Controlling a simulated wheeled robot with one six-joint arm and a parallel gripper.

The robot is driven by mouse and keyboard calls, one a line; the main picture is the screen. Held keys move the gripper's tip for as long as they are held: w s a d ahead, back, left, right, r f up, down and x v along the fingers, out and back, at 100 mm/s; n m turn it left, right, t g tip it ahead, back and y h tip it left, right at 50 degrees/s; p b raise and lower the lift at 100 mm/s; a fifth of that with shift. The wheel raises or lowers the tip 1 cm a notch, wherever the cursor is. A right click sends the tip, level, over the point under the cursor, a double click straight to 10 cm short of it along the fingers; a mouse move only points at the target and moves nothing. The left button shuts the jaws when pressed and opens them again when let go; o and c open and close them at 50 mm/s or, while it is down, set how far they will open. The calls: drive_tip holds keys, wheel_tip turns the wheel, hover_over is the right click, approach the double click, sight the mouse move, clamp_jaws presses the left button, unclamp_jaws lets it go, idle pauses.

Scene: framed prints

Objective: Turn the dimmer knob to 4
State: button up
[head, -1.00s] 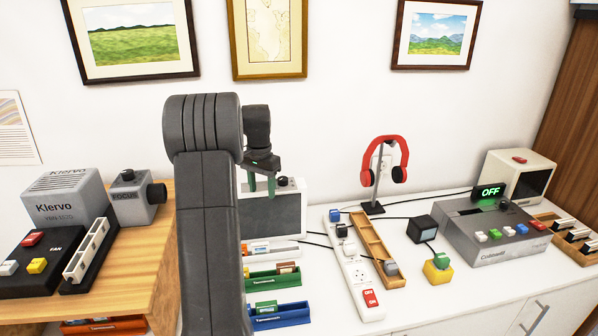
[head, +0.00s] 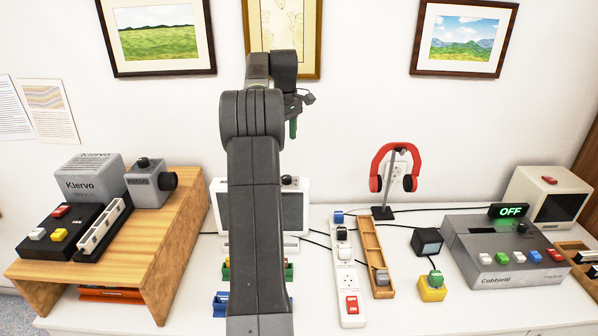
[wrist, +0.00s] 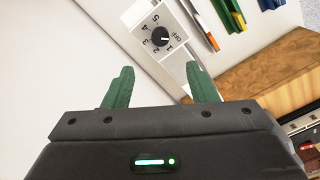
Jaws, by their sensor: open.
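The dimmer knob (wrist: 160,38) is a round black dial on a grey plate in the wrist view, with marks OFF and 1 to 5 around it. Its white pointer line is turned toward the OFF and 1 side; I cannot tell exactly which mark it meets. A black knob (head: 288,180) on the upper edge of a white-framed panel (head: 305,205) in the head view looks like the same one. My gripper (wrist: 160,76) is open and empty, apart from the knob. In the head view my gripper (head: 293,128) is above the panel, partly hidden by my arm.
A wooden stand (head: 185,215) with grey devices is at left. A power strip (head: 347,270), wooden tray (head: 372,240), red headphones (head: 393,165) on a stand and a grey button box (head: 500,250) are at right. Green and blue trays lie in front of the panel, partly hidden.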

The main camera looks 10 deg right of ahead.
wheel_tip(320, 180, down, 14)
drive_tip(key=shift+r, duration=0.15)
idle(0.3)
drive_tip(key=shift+c, duration=0.2)
drive_tip(key=c, duration=0.9)
